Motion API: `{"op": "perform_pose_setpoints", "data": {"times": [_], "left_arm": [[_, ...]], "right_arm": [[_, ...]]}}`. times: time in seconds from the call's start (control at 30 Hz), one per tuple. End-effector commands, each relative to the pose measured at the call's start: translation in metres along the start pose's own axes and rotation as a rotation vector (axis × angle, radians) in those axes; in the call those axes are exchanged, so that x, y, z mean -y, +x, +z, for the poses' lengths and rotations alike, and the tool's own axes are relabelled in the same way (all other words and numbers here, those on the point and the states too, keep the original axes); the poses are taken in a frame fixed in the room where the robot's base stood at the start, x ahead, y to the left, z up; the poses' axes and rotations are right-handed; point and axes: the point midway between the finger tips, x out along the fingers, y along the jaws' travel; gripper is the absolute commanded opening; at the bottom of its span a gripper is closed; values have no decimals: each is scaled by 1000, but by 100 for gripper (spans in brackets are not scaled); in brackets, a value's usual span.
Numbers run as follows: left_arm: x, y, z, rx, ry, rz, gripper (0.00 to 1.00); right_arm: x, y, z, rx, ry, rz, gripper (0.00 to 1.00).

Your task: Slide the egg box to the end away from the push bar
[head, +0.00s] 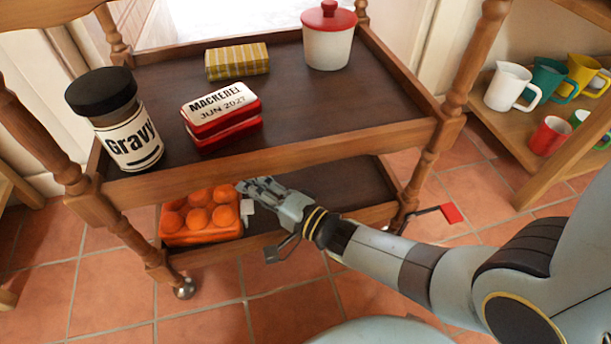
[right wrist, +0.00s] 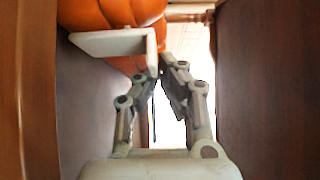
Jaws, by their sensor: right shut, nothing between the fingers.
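The orange egg box (head: 202,222), with rounded bumps on top, sits at the left end of the trolley's lower shelf (head: 335,183). It also shows at the top of the right wrist view (right wrist: 115,12). A pale tab (head: 247,206) stands at its right side, and a pale angled piece (right wrist: 105,42) shows beside the orange in the right wrist view. My right gripper (head: 242,186) reaches under the upper shelf, just right of the egg box. Its fingers (right wrist: 166,72) are shut and empty, close to the pale piece; contact is unclear. My left gripper is out of view.
The upper shelf (head: 310,105) hangs close above my right gripper, carrying a gravy jar (head: 115,120), mackerel tins (head: 221,115), a striped box (head: 237,61) and a red-lidded pot (head: 328,38). A red pedal (head: 449,213) and grey pedal (head: 275,252) stick out below. The lower shelf's right part looks clear.

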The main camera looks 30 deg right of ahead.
Motion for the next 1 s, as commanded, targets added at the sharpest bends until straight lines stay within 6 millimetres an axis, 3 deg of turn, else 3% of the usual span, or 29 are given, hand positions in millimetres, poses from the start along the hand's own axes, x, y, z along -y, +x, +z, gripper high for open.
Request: {"op": "perform_pose_setpoints", "data": {"times": [0.37,0.8,1.0], "left_arm": [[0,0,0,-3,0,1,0],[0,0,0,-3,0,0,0],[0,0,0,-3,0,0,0]], "right_arm": [[-1,-10,0,0,-1,1,0],[-1,-99,0,1,-1,2,0],[0,-118,0,0,0,0,0]]}}
